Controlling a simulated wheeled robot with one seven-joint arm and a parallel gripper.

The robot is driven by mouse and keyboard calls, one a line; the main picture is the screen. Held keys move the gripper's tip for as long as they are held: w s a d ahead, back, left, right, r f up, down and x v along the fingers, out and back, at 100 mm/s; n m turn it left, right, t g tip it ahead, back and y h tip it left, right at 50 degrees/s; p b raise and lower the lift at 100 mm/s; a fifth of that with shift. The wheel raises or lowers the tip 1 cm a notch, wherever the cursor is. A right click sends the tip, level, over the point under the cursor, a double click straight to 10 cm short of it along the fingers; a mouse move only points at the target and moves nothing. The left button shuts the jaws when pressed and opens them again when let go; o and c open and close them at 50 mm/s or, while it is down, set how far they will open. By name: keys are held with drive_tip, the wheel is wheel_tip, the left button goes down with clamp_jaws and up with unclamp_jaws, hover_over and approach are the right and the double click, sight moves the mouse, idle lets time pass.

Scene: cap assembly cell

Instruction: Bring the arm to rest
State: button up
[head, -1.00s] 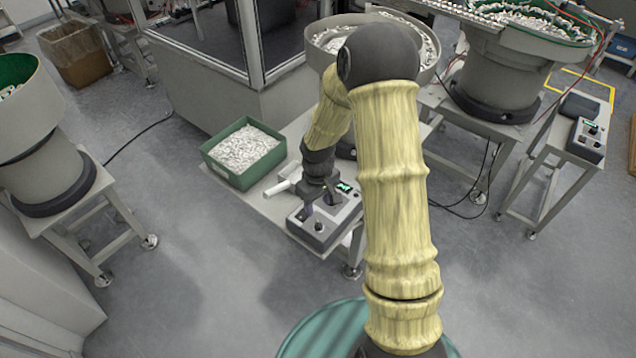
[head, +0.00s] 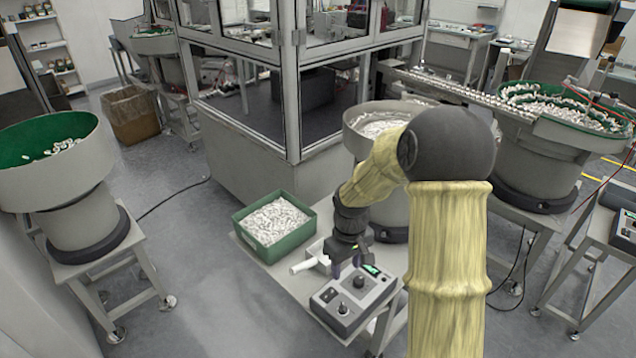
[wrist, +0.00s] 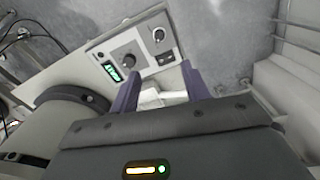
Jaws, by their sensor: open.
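My gripper (head: 348,264) is open and points down above the small work table. In the wrist view its two purple fingers (wrist: 161,84) stand apart with nothing held between them. A grey control box (head: 352,300) with knobs and a lit green display lies just in front of the gripper in the head view. The box also shows beyond the fingers in the wrist view (wrist: 135,50). My arm is bent, with its forearm reaching down and left to the table. The exact height of the fingertips above the table cannot be told.
A green bin (head: 275,247) of small white parts stands at the table's (head: 296,286) back left. A small white handled item (head: 308,264) lies beside the gripper. A bowl feeder (head: 362,128) stands close behind the forearm. Open floor (head: 215,285) lies to the left.

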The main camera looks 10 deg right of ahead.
drive_tip(key=shift+r, duration=0.1)
drive_tip(key=s+r+m+t, duration=0.1)
drive_tip(key=s+r+m, duration=0.1)
drive_tip(key=s, duration=0.5)
drive_tip(key=s+r+m+t, duration=0.1)
drive_tip(key=s+r+m, duration=0.2)
drive_tip(key=s, duration=0.4)
drive_tip(key=shift+s+r+t, duration=0.3)
drive_tip(key=shift+s+r, duration=0.05)
drive_tip(key=shift+r, duration=0.55)
